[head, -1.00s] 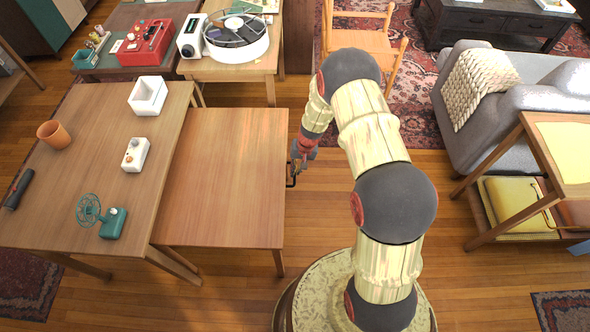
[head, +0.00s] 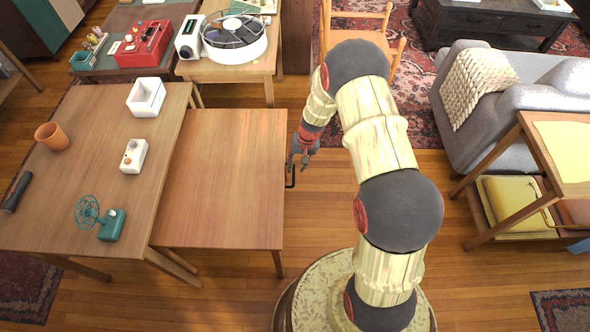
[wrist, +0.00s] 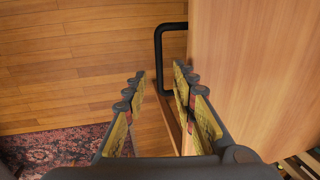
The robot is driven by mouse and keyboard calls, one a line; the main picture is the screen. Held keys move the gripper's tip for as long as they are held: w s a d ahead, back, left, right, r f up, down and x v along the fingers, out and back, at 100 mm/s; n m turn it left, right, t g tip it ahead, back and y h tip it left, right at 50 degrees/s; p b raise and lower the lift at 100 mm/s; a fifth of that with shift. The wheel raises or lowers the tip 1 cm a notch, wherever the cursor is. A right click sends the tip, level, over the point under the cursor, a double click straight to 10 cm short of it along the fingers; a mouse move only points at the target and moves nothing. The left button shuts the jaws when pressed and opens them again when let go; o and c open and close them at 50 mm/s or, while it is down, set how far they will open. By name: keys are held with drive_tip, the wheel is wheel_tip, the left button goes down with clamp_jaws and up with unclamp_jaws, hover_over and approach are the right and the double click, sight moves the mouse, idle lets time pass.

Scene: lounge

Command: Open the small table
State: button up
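The small table (head: 227,180) is a light wooden square-topped table standing against the right side of a larger wooden table. A black bar handle (head: 290,174) is on its right edge. The handle also shows in the wrist view (wrist: 159,62), joined to the table's wooden panel (wrist: 255,70). My gripper (head: 299,164) is beside that edge, close to the handle. In the wrist view my gripper (wrist: 160,75) is open, its fingers apart and nothing held. The handle's bar appears between the fingertips in the picture; I cannot tell whether it touches them.
The larger table (head: 95,190) holds a white box (head: 146,97), a terracotta pot (head: 51,136), a small white device (head: 133,156) and a green fan (head: 100,218). A grey sofa (head: 510,110) and a side table (head: 550,150) stand right.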

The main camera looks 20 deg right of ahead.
wheel_tip(320, 180, up, 8)
drive_tip(key=d, duration=0.1)
drive_tip(key=shift+s+d, duration=0.25)
drive_tip(key=shift+s, duration=0.1)
drive_tip(key=s+a+g, duration=0.1)
drive_tip(key=s+g, duration=0.1)
drive_tip(key=s, duration=0.4)
drive_tip(key=s+a+r+n+t, duration=0.1)
drive_tip(key=s+a+r+t, duration=0.1)
drive_tip(key=s+r, duration=0.5)
drive_tip(key=s+a+r+n+t+h+p, duration=0.1)
drive_tip(key=s+r, duration=0.6)
drive_tip(key=r, duration=1.2)
drive_tip(key=s+a+r+n+t+h+p, duration=0.1)
drive_tip(key=s+a+r+n+t, duration=0.1)
drive_tip(key=s+r, duration=0.5)
wheel_tip(320, 180, up, 7)
drive_tip(key=shift+a+f+t, duration=0.15)
drive_tip(key=shift+a+t, duration=0.45)
drive_tip(key=shift+t, duration=0.3)
